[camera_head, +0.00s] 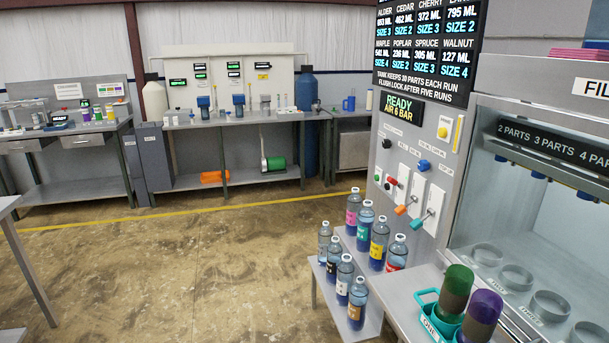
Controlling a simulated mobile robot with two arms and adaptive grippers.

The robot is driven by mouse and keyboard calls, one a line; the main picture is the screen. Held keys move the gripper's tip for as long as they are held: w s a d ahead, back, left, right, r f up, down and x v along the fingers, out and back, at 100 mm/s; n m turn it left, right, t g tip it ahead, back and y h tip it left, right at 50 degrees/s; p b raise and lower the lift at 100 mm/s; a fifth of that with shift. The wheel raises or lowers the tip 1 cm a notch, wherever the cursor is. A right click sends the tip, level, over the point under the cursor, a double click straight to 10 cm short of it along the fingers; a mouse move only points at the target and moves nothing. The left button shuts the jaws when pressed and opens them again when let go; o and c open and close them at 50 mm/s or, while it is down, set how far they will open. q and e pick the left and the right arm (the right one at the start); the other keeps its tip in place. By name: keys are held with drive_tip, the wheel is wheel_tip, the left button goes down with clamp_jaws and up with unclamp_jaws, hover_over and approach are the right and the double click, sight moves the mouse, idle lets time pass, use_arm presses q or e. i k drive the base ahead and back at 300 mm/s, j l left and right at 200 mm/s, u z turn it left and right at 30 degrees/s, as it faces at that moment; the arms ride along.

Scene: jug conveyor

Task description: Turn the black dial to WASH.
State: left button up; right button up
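A small black dial (387,143) is on the upper left of the grey machine's control panel (402,160), below the green-lit READY sign (402,110). Its pointer and any WASH marking are too small to read. A blue knob (424,166) sits to the right and lower on the panel. Levers with orange (401,210) and teal (424,218) handles, and a red knob (392,181), are also below the dial. Neither of my grippers shows in the head view, so nothing is seen touching the dial.
Several labelled bottles (345,275) stand on a low shelf below the panel. A teal carrier (428,318) with green and purple jugs is at lower right, before the glass-fronted filling bay (530,190). Workbenches line the back wall. The floor at left (180,270) is mostly clear.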

sight(386, 143)
drive_tip(key=i+j+u, duration=0.3)
drive_tip(key=i, duration=0.5)
drive_tip(key=i+u, duration=0.25)
drive_tip(key=i, duration=0.5)
